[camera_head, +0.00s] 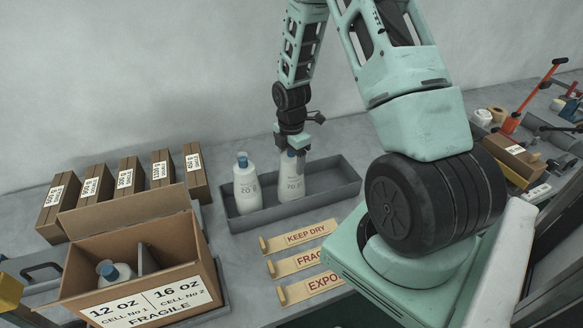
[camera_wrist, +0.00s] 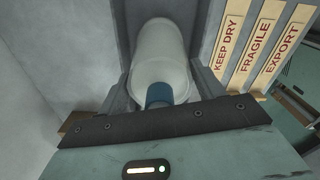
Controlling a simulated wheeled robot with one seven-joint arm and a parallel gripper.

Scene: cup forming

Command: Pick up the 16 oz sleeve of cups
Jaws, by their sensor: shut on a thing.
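Two white, bottle-like sleeves with blue caps stand in a grey tray (camera_head: 342,190). The left sleeve (camera_head: 247,190) stands free, with its blue cap showing. My gripper (camera_head: 291,153) is shut around the top of the right sleeve (camera_head: 291,180), which is upright in the tray and whose cap is mostly hidden by the jaws. In the wrist view the held white sleeve (camera_wrist: 160,72) and its blue cap (camera_wrist: 159,95) show just beyond the gripper body. The small print on the sleeves is too blurred to read for sure.
An open cardboard box (camera_head: 150,300), marked 12 oz cell 1 and 16 oz cell 2, stands front left with a blue-capped sleeve (camera_head: 113,272) left of its divider. Several brown boxes (camera_head: 128,182) stand behind it. Keep Dry, Fragile and Export strips (camera_head: 305,236) lie before the tray.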

